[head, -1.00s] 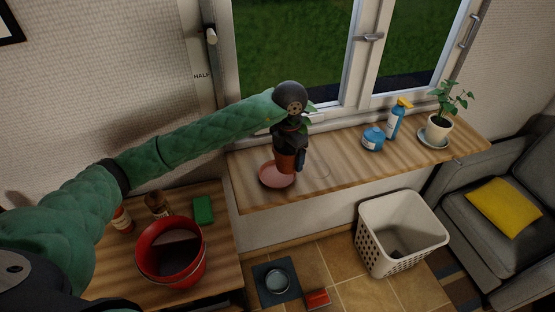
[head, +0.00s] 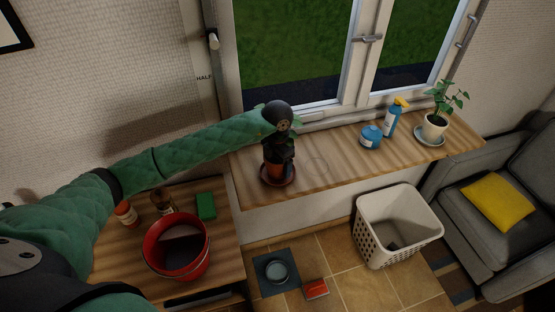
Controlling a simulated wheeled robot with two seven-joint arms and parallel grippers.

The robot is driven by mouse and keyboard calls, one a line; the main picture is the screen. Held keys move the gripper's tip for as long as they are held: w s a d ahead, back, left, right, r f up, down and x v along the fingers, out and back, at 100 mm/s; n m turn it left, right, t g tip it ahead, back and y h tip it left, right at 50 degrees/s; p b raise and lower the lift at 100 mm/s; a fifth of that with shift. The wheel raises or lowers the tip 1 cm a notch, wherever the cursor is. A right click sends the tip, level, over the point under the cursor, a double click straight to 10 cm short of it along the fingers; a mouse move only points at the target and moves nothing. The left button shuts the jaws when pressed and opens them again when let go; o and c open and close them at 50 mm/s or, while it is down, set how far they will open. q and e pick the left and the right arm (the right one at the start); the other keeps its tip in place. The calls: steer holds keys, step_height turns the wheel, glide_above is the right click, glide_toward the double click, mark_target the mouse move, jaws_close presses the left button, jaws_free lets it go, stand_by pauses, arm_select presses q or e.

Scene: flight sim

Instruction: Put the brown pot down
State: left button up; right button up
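The brown pot (head: 274,171) is upright over the round reddish saucer (head: 291,180) on the wooden windowsill. It looks to be in or just above the saucer; I cannot tell whether it touches. My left gripper (head: 282,155) reaches in from the left over the sill, its dark fingers at the pot's upper side. It appears shut on the pot. The wrist and fingers hide most of the plant and the pot's rim. My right gripper is not in view.
On the sill (head: 335,175), a blue jar (head: 370,137), a spray bottle (head: 391,119) and a potted plant (head: 434,127) stand to the right. A red bucket (head: 177,247) and green sponge (head: 205,206) are on the lower table. A white basket (head: 397,226) stands on the floor.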

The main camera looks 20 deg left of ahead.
arm_select(q)
steer(key=shift+f, duration=0.1)
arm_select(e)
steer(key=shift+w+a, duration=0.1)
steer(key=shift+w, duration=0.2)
arm_select(q)
steer(key=o, duration=1.4)
steer(key=shift+o, duration=0.2)
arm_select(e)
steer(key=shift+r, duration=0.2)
arm_select(q)
steer(key=shift+r, duration=0.25)
steer(key=shift+w+r+b, duration=0.1)
steer(key=shift+r+b, duration=0.25)
steer(key=shift+b, duration=0.15)
step_height(320, 180, up, 3)
steer(key=shift+r+b, duration=0.15)
steer(key=shift+b, duration=0.85)
step_height(320, 180, up, 6)
steer(key=b, duration=0.3)
steer(key=shift+r, duration=0.85)
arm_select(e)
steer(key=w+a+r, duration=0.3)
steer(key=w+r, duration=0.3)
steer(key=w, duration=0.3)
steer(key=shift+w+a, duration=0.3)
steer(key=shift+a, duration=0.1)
